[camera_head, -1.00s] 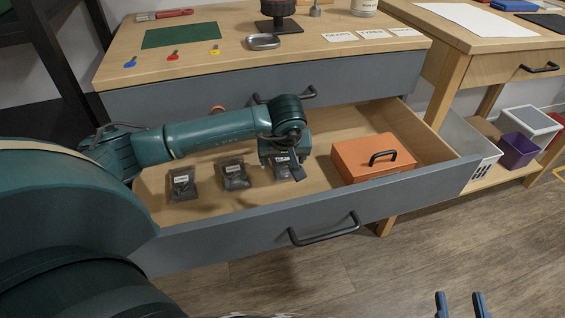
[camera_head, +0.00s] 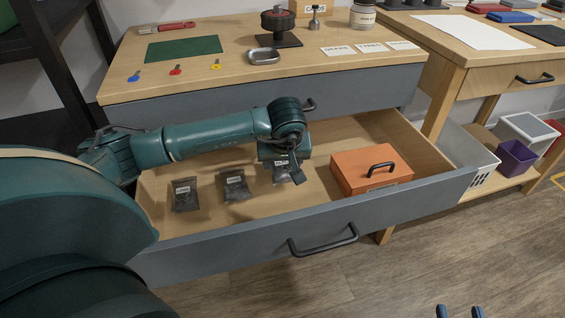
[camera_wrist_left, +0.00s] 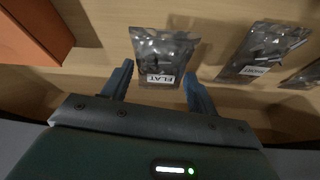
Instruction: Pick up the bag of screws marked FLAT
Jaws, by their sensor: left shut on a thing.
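The bag marked FLAT is a small clear bag of dark screws with a white label. In the head view my left gripper (camera_head: 290,172) is over the open drawer, shut on this bag (camera_head: 280,178), which is partly hidden by the gripper. I cannot tell how far the bag is from the drawer floor. My right gripper (camera_head: 459,311) shows only as two parted fingertips at the bottom edge, open and empty.
Two similar bags lie in the drawer (camera_head: 210,218) left of my gripper: a middle one (camera_head: 235,185) and a left one (camera_head: 185,195). An orange box (camera_head: 345,178) with a black handle stands to the right. The drawer front rises near the gripper.

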